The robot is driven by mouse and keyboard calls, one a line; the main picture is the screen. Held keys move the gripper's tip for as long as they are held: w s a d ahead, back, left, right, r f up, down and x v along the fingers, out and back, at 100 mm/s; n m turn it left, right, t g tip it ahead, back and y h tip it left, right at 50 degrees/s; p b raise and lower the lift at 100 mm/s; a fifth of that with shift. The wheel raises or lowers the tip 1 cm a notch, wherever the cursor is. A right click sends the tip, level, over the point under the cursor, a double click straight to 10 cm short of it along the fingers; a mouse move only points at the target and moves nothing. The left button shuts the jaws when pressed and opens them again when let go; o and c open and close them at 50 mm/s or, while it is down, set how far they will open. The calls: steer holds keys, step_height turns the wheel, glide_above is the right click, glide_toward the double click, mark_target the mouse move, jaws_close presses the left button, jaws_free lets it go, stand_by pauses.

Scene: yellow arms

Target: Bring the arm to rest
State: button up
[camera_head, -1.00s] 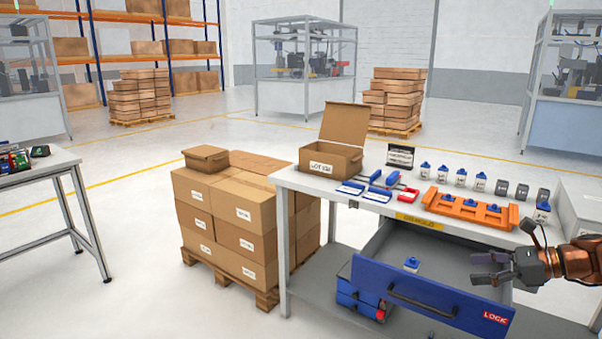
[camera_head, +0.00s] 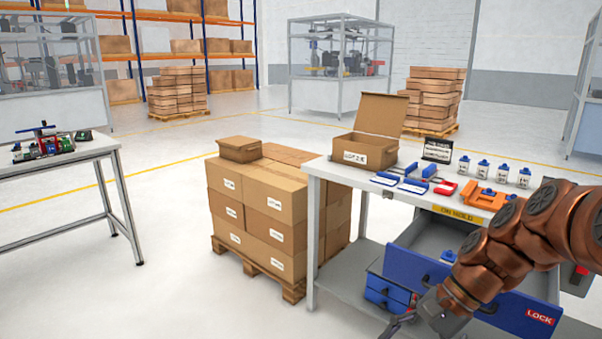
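My arm comes in from the right edge, its copper-brown links crossing in front of the workbench (camera_head: 330,172) and its open drawer (camera_head: 412,262). My gripper (camera_head: 392,328) hangs low at the bottom edge, in front of the drawer's left end. Only part of its dark fingers shows, and I cannot tell whether they are open or shut. The blue drawer front bears a red LOCK label. A blue-capped bottle (camera_head: 448,257) stands in the drawer, partly hidden by my arm.
An open carton (camera_head: 362,150), blue and red tools, an orange rack (camera_head: 483,199) and several bottles are on the bench. A pallet of boxes (camera_head: 262,205) stands left of the bench. Floor between it and the left table (camera_head: 60,172) is clear.

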steer(key=s+f+n+g+h+b, duration=0.15)
steer(key=s+f+n+h, duration=0.3)
steer(key=s, duration=0.45)
steer(key=s+f+n+h+b, duration=0.3)
steer(key=s+f+n, duration=0.3)
steer(key=s, duration=0.4)
steer(key=s+p+v, duration=0.2)
steer(key=p+v, duration=1)
steer(key=v, duration=0.1)
steer(key=s+d+r+p+v, duration=0.1)
steer(key=s+p+v, duration=0.2)
steer(key=p+v, duration=0.9)
steer(key=shift+s+d+r+t+p, duration=0.3)
steer(key=shift+r+p, duration=0.2)
steer(key=shift+p, duration=0.25)
steer(key=shift+y, duration=0.25)
